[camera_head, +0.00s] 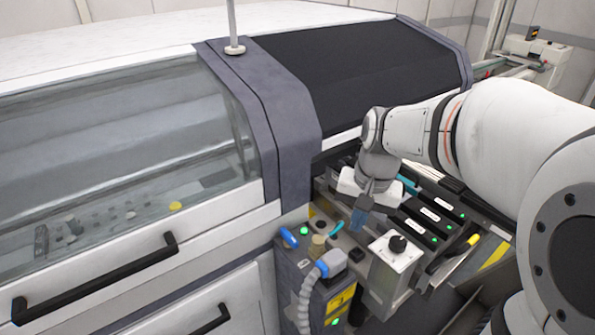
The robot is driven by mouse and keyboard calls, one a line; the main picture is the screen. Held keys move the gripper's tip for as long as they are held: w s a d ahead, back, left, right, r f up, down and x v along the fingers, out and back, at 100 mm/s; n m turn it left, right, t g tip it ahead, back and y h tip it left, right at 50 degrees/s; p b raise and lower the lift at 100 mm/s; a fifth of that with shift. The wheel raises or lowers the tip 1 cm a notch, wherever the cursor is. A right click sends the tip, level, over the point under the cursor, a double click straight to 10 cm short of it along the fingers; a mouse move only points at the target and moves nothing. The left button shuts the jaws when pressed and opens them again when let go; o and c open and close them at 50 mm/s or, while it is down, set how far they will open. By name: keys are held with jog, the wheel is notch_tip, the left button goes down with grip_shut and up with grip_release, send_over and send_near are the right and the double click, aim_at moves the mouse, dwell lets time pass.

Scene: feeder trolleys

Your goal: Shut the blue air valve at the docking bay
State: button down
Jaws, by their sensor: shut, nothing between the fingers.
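The blue air valve shows as a small bright blue lever (289,238) on top of the grey docking unit (291,268), at its left corner. The lever lies slanted. My gripper (359,217) points down to the right of the lever and apart from it, above the docking bay. Its fingers are together with nothing held. A blue-grey patch shows at the fingertips, and I cannot tell whether they touch anything below.
A teal lever (336,228), a brass-coloured knob (318,242) and a grey plug with a ribbed hose (330,263) crowd the docking unit. A box with a black knob (397,244) stands to the right. Feeders (432,213) lie behind it. The machine's cover (290,130) rises at the left.

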aim_at(289, 238)
jog(key=w+a+f+m+g+y, duration=0.1)
jog(key=w+f+m, duration=0.2)
jog(key=w, duration=0.7)
jog(key=w+a+f+m+g+y, duration=0.1)
jog(key=w+f+m, duration=0.3)
jog(key=w+f, duration=0.4)
jog(key=shift+w+a+g+p, duration=0.3)
jog(key=shift+w+a+g, duration=0.35)
jog(key=shift+w, duration=0.25)
jog(key=p+x, duration=0.1)
jog(key=x, duration=0.9)
jog(key=shift+s+a, duration=0.15)
jog(key=shift+a, duration=0.1)
jog(key=s+a, duration=0.1)
jog(key=a, duration=0.1)
jog(key=shift+s+a+r+p, duration=0.25)
jog(key=shift+s+a+p, duration=0.15)
jog(key=shift+s+a+f, duration=0.1)
jog(key=shift+a, duration=0.1)
